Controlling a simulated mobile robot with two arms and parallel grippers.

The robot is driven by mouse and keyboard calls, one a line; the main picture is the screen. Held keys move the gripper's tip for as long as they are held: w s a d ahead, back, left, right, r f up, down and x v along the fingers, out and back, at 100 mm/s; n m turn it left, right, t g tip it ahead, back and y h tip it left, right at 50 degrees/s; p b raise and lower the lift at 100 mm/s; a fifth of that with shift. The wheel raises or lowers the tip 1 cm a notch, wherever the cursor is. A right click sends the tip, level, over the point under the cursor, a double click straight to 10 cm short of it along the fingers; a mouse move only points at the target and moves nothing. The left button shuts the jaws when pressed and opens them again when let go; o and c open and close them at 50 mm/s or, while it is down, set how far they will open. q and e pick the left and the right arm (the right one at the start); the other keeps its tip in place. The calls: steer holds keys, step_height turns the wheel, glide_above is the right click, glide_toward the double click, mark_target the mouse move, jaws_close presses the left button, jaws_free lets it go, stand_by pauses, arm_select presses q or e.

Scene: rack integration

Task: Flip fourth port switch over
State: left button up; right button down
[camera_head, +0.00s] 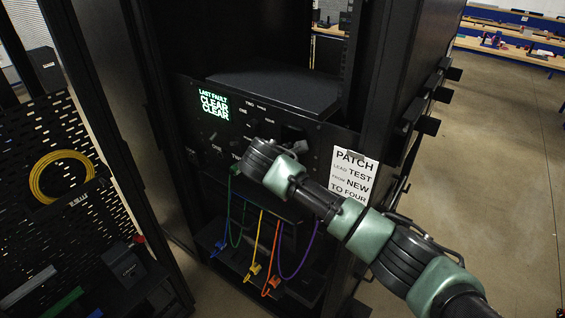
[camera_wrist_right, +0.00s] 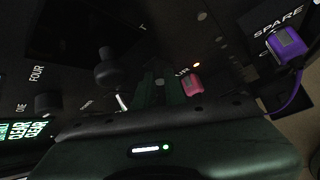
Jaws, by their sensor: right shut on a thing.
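The black rack panel (camera_head: 225,130) carries port labels, small switches and a lit green display reading "LAST FAULT CLEAR CLEAR" (camera_head: 214,104). My right gripper (camera_wrist_right: 160,85) is at the panel's lower right part. In the head view my own wrist hides its fingertips. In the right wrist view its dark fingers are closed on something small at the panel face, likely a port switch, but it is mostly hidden. A light metal lever (camera_wrist_right: 122,102) shows just left of the fingers and a pink plug (camera_wrist_right: 193,86) just right. My left gripper is not in view.
Black knobs (camera_wrist_right: 107,68) stick out beside the gripper. A purple plug (camera_wrist_right: 286,42) sits near "SPARE". Coloured cables (camera_head: 257,245) hang below the panel. A white instruction sheet (camera_head: 353,176) is on the right. A yellow cable coil (camera_head: 62,177) hangs on the left pegboard.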

steer(key=shift+r+g, duration=0.1)
steer(key=shift+g, duration=0.3)
steer(key=c, duration=1.5)
jaws_free()
steer(key=shift+r, duration=0.1)
steer(key=b+v, duration=0.2)
steer(key=v, duration=0.5)
steer(key=shift+s+r+b, duration=0.2)
steer(key=shift+s+b, duration=0.05)
steer(key=shift+b, duration=0.05)
